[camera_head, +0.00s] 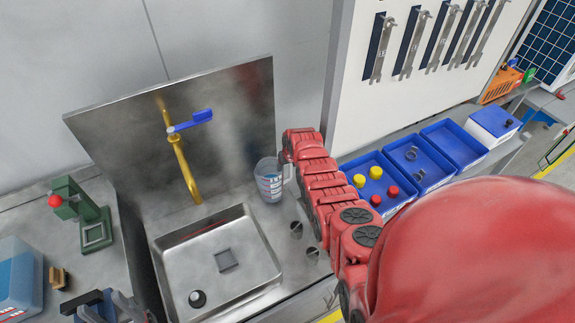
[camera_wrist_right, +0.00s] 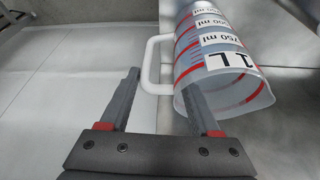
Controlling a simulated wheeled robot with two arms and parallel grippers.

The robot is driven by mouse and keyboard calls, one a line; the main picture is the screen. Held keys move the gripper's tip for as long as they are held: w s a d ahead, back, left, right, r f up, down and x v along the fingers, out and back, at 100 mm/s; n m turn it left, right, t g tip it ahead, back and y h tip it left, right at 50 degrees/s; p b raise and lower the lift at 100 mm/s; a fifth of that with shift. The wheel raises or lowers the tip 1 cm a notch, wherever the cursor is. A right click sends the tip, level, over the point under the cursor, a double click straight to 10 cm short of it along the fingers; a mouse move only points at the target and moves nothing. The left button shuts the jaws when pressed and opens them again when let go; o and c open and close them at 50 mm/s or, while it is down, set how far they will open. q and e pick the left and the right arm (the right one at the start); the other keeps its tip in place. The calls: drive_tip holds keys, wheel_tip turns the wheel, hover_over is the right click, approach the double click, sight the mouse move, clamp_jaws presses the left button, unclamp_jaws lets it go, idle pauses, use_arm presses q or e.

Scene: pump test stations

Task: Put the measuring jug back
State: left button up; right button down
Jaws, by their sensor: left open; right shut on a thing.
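The measuring jug (camera_head: 270,182), clear with red marks and a white handle, is upright at the back right of the sink, beside the steel backsplash. I cannot tell whether it touches the counter. In the right wrist view the jug (camera_wrist_right: 215,60) shows its scale upside down. My right gripper (camera_wrist_right: 162,85) is shut on its handle (camera_wrist_right: 151,65); in the head view my red arm hides this gripper. My left gripper (camera_head: 110,308) is open and empty at the bottom left, only partly in view, in front of the left counter.
The steel sink (camera_head: 215,262) has a brass tap (camera_head: 182,165) with a blue lever. Two small round holes lie right of the basin. A green stand (camera_head: 85,218) and blue tank (camera_head: 18,275) are left. Blue bins (camera_head: 415,160) with caps and rings stand right, below hanging wrenches (camera_head: 412,42).

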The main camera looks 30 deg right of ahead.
drive_tip(key=shift+c, duration=0.5)
unclamp_jaws()
drive_tip(key=shift+f, duration=0.1)
